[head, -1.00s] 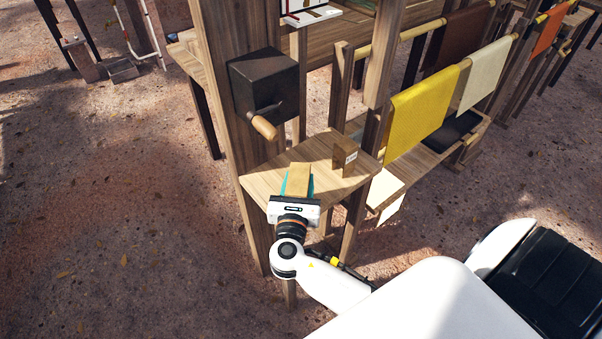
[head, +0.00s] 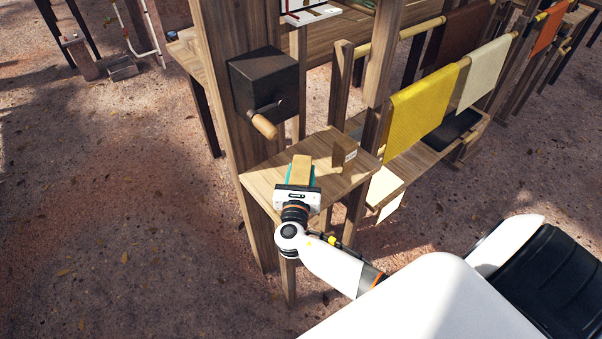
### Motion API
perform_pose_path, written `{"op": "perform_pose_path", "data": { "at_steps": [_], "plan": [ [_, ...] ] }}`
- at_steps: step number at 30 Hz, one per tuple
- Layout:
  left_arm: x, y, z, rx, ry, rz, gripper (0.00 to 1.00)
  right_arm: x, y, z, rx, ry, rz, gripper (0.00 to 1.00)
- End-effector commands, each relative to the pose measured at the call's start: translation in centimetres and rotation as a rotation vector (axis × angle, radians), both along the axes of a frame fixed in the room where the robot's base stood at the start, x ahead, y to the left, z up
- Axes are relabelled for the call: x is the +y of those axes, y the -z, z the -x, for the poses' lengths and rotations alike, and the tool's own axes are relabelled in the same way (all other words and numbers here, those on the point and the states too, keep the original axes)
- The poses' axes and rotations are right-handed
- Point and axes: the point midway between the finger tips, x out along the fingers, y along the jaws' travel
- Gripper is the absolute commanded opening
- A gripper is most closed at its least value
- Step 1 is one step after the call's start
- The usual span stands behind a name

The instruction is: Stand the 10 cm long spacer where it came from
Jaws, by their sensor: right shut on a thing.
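My right gripper (head: 303,172) reaches in from the lower right over a small wooden shelf (head: 262,182). Its teal fingers are shut on a tan wooden piece, which looks like the spacer (head: 301,165). The spacer shows between the fingers, and its near end is hidden by the white gripper body. I cannot tell whether it touches the shelf. A small brown wooden piece with a white label (head: 344,154) stands on the shelf to the right of the spacer. My left gripper is not in view.
A black box (head: 264,82) with a wooden-handled crank (head: 264,126) is fixed to the thick post just above the shelf's back left. Another post rises behind the shelf at right. Yellow cloth (head: 424,106) hangs farther right. The shelf's left part is bare.

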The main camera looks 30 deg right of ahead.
Motion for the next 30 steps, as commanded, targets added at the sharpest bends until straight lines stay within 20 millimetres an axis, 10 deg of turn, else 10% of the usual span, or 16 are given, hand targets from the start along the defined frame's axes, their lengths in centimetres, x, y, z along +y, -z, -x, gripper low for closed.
{"op": "perform_pose_path", "data": {
  "at_steps": [1, 2, 5, 17, 30],
  "plan": [
    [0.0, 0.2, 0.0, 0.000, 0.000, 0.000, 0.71, 0.0, 0.3, 0.0, 0.000, 0.000, 0.000, 0.17],
    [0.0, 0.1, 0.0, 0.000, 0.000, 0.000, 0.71, 0.0, 0.2, 0.0, 0.000, 0.000, 0.000, 0.50],
    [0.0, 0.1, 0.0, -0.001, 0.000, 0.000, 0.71, 0.0, 0.1, 0.0, 0.000, 0.000, 0.000, 0.66],
    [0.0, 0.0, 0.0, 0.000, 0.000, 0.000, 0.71, 0.4, 0.0, 0.4, 0.002, -0.001, -0.001, 0.67],
    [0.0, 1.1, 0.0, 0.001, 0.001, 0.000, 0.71, 6.0, 0.0, 7.0, 0.001, -0.002, -0.003, 0.67]
  ]
}}
